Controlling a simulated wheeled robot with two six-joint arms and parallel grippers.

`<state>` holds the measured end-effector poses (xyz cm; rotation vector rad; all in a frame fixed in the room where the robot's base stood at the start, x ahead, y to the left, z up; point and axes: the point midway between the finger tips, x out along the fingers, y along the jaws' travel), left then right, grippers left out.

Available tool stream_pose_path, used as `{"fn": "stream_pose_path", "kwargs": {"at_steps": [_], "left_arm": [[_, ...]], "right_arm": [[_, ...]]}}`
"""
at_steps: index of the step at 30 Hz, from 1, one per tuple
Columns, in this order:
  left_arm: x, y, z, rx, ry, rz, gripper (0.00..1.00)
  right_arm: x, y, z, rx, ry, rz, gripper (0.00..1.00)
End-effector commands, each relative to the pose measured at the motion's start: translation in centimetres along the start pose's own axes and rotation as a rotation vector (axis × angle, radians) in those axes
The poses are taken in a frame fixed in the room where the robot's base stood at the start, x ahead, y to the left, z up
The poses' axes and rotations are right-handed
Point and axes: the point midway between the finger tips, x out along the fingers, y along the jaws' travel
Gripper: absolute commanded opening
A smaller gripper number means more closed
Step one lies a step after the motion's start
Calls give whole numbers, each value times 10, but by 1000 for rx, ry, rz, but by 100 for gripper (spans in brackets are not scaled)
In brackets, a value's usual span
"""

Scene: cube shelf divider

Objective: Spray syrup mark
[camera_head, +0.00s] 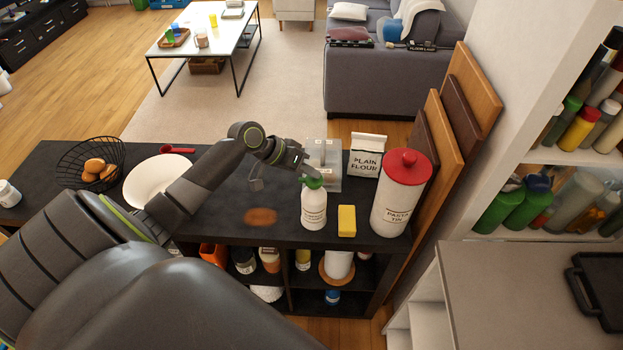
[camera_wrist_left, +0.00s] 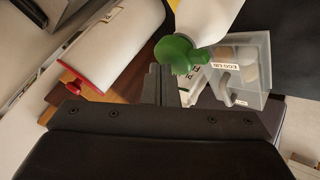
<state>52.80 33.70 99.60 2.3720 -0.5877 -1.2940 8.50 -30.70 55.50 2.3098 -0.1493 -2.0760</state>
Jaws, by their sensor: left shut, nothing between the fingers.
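A brown, blurry syrup mark (camera_head: 261,217) lies on the dark counter top. A white spray bottle (camera_head: 314,208) with a green spray head (camera_head: 312,182) stands upright to its right. In the left wrist view the green spray head (camera_wrist_left: 181,54) sits right by the fingers, with the white bottle body (camera_wrist_left: 207,18) above. My left gripper (camera_head: 306,174) is shut and empty at the green head; its fingers also show in the left wrist view (camera_wrist_left: 158,84). I cannot tell whether they touch the head. My right gripper is in neither view.
A yellow sponge (camera_head: 347,220) and a red-lidded pasta tin (camera_head: 397,200) stand right of the bottle. A flour bag (camera_head: 367,156) and clear egg box (camera_head: 323,157) stand behind. A white plate (camera_head: 157,179) and wire basket (camera_head: 89,163) are left. Counter around the mark is clear.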

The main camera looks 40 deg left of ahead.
Motion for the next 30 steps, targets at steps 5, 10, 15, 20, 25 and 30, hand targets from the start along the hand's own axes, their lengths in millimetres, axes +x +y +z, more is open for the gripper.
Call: {"fn": "stream_pose_path", "kwargs": {"at_steps": [5,10,15,20,25,30], "left_arm": [[0,0,0,-1,-1,-1,0],[0,0,0,-1,-1,-1,0],[1,-1,1,-1,-1,-1,0],[5,-4,4,-1,-1,0,0],[7,-5,6,-1,-2,-1,0],[7,-6,6,-2,-3,-1,0]], "right_arm": [[0,-1,0,1,0,-1,36],[0,-2,0,1,0,-2,36],[0,-2,0,1,0,-2,36],[3,-2,1,1,0,-2,36],[4,-2,1,1,0,-2,36],[4,-2,1,1,0,-2,36]]}}
